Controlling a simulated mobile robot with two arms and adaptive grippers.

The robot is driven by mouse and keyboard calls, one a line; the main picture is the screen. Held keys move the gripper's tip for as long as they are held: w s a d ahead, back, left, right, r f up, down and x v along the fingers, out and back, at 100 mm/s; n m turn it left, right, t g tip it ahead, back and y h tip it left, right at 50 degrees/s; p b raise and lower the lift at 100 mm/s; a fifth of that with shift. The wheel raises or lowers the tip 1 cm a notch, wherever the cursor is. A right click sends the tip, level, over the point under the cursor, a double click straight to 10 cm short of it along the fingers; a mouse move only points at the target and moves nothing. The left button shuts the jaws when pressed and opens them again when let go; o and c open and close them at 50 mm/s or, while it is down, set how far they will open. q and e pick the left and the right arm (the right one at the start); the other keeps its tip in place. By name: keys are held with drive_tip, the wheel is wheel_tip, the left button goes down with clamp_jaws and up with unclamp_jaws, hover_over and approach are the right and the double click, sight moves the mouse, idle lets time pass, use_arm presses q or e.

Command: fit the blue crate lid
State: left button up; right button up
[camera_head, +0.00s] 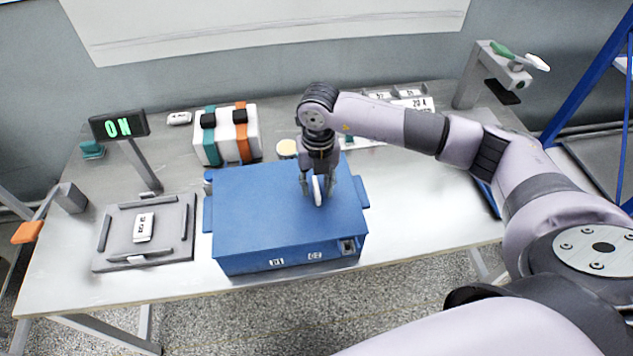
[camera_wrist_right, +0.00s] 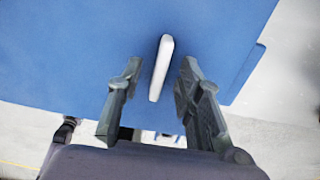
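The blue crate (camera_head: 245,262) stands at the front middle of the table, with labels on its front. A flat blue lid (camera_head: 255,205) covers its top; I cannot tell whether it is fully seated. The lid has an upright white handle (camera_head: 318,190), which also shows in the right wrist view (camera_wrist_right: 161,68). My right gripper (camera_head: 317,183) points down over the lid, its fingers on either side of the handle. In the right wrist view, the gripper (camera_wrist_right: 158,90) is open, with a gap between each finger and the handle. My left gripper is not in view.
A grey tray (camera_head: 108,255) with a white labelled block (camera_head: 143,227) lies left of the crate. Behind are a display reading "ON" (camera_head: 119,125) and a white case with teal and orange straps (camera_head: 225,150). A grey stand (camera_head: 470,80) is at back right. The table's right side has free room.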

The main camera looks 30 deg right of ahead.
wheel_tip(320, 180, up, 12)
idle(0.5)
drive_tip(key=shift+d, duration=0.1)
